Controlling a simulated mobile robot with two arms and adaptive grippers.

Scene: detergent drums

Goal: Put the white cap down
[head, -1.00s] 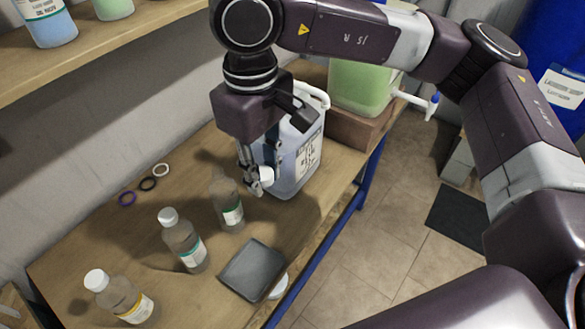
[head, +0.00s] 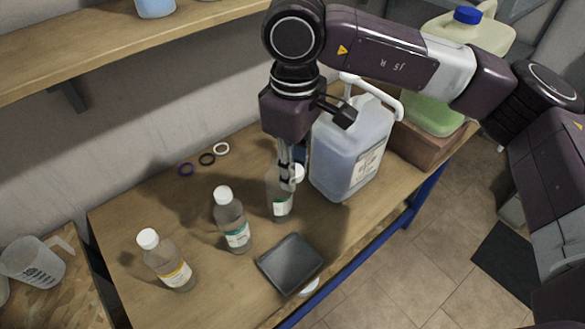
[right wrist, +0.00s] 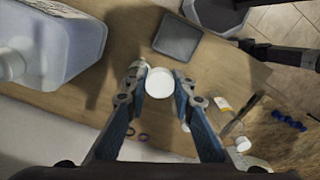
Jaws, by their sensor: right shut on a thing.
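The white cap (head: 298,171) is held between the fingertips of my right gripper (head: 290,178), above the table. In the right wrist view the white cap (right wrist: 172,70) sits as a pale disc between the two fingers of the right gripper (right wrist: 161,88). The gripper partly covers a clear bottle with a green label (head: 280,205), whose top is hidden. A dark square tray (head: 278,281) lies on the table in front; it also shows in the right wrist view (right wrist: 179,37). My left gripper is not in view.
Two white-capped bottles (head: 231,220) (head: 166,260) stand to the left. A large bluish jug (head: 340,150) stands close on the right. Three rings (head: 207,159) lie near the wall. Bare wood (head: 130,215) lies left.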

